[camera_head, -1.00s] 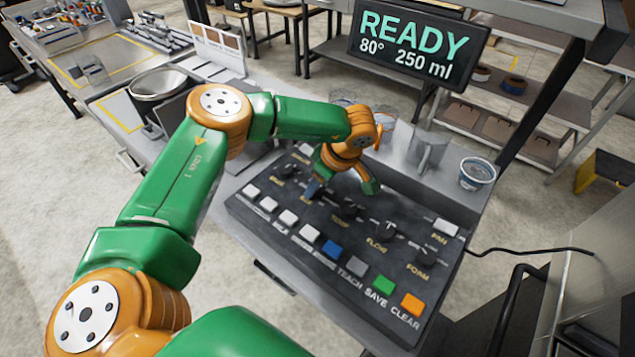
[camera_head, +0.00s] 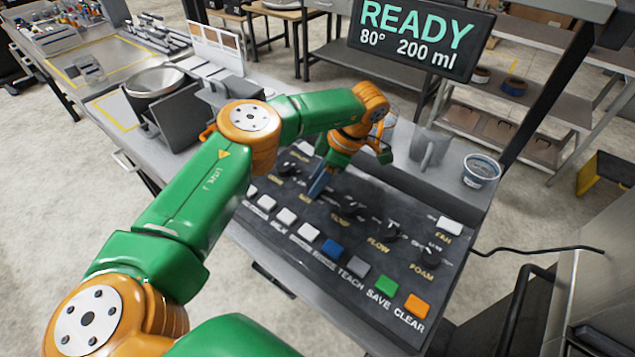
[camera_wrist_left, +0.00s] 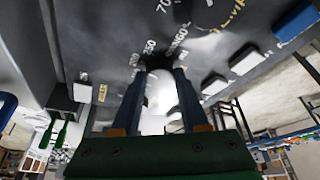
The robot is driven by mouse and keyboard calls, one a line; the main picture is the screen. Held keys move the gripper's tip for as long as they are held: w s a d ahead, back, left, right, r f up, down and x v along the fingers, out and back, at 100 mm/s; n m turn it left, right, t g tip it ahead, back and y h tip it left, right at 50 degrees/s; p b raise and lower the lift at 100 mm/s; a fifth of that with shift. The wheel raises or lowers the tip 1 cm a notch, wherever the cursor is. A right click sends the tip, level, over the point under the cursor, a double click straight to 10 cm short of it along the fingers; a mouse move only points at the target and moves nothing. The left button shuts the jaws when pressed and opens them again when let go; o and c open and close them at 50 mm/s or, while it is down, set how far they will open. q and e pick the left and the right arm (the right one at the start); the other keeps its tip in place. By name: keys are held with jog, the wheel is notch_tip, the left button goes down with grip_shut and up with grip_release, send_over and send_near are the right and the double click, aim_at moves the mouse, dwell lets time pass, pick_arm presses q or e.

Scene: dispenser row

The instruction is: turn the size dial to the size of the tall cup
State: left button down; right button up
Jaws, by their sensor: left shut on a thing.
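The size dial (camera_wrist_left: 158,66) is a dark knob on the control panel, with printed numbers around it, one reading 250. My left gripper (camera_head: 317,188) reaches down to the panel, and its blue fingers (camera_wrist_left: 160,85) are shut on the dial in the left wrist view. In the head view the gripper mostly hides the dial. The display (camera_head: 420,38) reads READY, 80° and 200 ml. A grey upright vessel with a handle (camera_head: 430,148) stands behind the panel; I cannot tell whether it is the tall cup. My right gripper is not in view.
The dark panel (camera_head: 310,222) carries other knobs, such as the flow dial (camera_head: 392,231), and a front row of buttons, including blue, green and orange (camera_head: 417,306). A small tub (camera_head: 482,170) stands at the right. A steel bowl (camera_head: 155,80) is at the left.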

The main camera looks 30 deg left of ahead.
pick_arm(q)
jog(key=shift+f+n+g+b, duration=0.1)
jog(key=shift+n+g+b, duration=0.3)
jog(key=shift+n, duration=0.8)
jog(key=shift+n+h, duration=0.3)
jog(key=shift+c, duration=2.1)
grip_release()
jog(key=shift+w, duration=0.1)
